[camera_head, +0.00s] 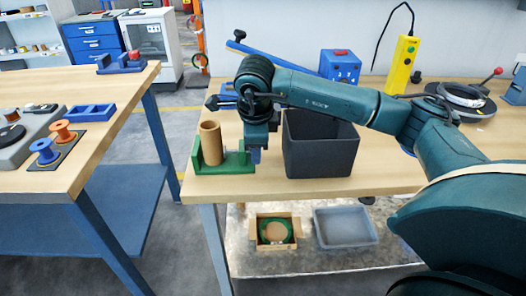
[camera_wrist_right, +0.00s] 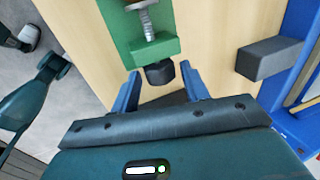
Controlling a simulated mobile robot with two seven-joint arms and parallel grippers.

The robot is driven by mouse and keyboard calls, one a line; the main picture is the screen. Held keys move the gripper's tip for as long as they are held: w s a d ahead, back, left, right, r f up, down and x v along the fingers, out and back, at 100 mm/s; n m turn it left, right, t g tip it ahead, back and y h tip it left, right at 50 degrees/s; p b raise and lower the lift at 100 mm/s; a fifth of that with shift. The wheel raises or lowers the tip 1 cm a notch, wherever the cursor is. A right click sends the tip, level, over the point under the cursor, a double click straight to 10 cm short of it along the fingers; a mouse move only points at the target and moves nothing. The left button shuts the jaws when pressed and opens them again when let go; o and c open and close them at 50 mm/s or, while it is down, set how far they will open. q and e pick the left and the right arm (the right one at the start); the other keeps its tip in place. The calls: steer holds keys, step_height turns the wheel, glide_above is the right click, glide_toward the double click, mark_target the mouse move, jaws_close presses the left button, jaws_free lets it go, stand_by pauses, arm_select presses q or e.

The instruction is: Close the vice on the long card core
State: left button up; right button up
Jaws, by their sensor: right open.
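The green vice (camera_head: 222,166) stands at the near left of the wooden bench. The brown long card core (camera_head: 210,143) stands upright in it, beside the tall left jaw. In the right wrist view, the vice's green end block (camera_wrist_right: 155,48), metal screw (camera_wrist_right: 146,20) and black knob (camera_wrist_right: 159,73) show. My right gripper (camera_head: 255,157) is at the vice's right end. In the right wrist view, its blue fingers (camera_wrist_right: 160,78) are apart, one on each side of the knob, with gaps showing. The core is out of that view. My left gripper is not in view.
A dark grey bin (camera_head: 320,150) stands close to the right of my right gripper. Behind are a blue box (camera_head: 340,66) and a yellow control box (camera_head: 402,64). A separate table (camera_head: 98,95) is at the left, across a gap.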

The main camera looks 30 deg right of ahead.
steer(key=shift+f, duration=0.2)
steer(key=t+b, duration=0.1)
steer(key=b, duration=0.1)
steer(key=f+h+b, duration=0.1)
steer(key=b, duration=0.2)
steer(key=shift+s+a+t, duration=0.15)
steer(key=shift+s+t, duration=0.1)
steer(key=shift+t, duration=0.15)
steer(key=shift+r+t+h+b, duration=0.2)
steer(key=shift+t+h+b, duration=0.25)
steer(key=shift+b, duration=0.45)
steer(key=shift+s+r, duration=0.1)
steer(key=shift+r, duration=0.2)
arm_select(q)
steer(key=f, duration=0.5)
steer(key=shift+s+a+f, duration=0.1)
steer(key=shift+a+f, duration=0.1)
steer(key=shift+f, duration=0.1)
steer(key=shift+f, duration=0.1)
arm_select(e)
steer(key=shift+a+f, duration=0.1)
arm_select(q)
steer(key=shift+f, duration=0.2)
